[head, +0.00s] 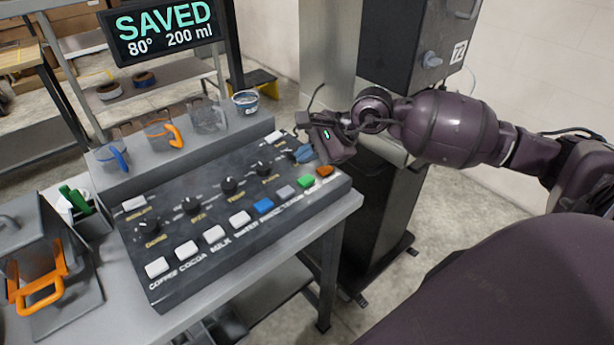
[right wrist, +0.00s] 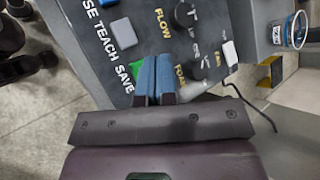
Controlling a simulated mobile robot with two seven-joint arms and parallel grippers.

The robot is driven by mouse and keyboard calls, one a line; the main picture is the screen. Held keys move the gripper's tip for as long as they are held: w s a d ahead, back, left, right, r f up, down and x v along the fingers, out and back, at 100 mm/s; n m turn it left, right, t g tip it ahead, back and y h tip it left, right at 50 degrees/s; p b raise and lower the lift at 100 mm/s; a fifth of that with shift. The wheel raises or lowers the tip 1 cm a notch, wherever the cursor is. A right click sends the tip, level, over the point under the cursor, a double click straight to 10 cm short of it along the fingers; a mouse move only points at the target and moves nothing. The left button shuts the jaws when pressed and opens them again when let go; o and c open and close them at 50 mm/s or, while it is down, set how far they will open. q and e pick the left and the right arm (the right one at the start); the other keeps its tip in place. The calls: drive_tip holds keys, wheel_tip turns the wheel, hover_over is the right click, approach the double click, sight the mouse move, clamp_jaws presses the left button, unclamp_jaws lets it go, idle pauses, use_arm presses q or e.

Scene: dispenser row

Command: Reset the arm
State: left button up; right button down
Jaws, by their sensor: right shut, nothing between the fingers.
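My right gripper (head: 301,154) is at the right end of the dispenser control panel (head: 170,264), above or close to the green button (head: 306,181) and orange button (head: 324,170). In the right wrist view its two blue-padded fingers (right wrist: 154,78) are together with nothing between them, partly covering the green button (right wrist: 135,70). I cannot tell whether they touch the panel. My right arm comes in from the right, purple and bent. A display (head: 165,30) above reads SAVED, 80°, 200 ml. My left gripper is not in view.
Several jugs, one with an orange handle (head: 163,133), stand on the ledge behind the panel. A cup (head: 246,102) stands at its right end. A grey box with an orange handle (head: 40,285) is at left. A dark cabinet (head: 405,45) stands behind my right arm.

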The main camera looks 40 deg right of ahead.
drive_tip(key=shift+r, duration=0.95)
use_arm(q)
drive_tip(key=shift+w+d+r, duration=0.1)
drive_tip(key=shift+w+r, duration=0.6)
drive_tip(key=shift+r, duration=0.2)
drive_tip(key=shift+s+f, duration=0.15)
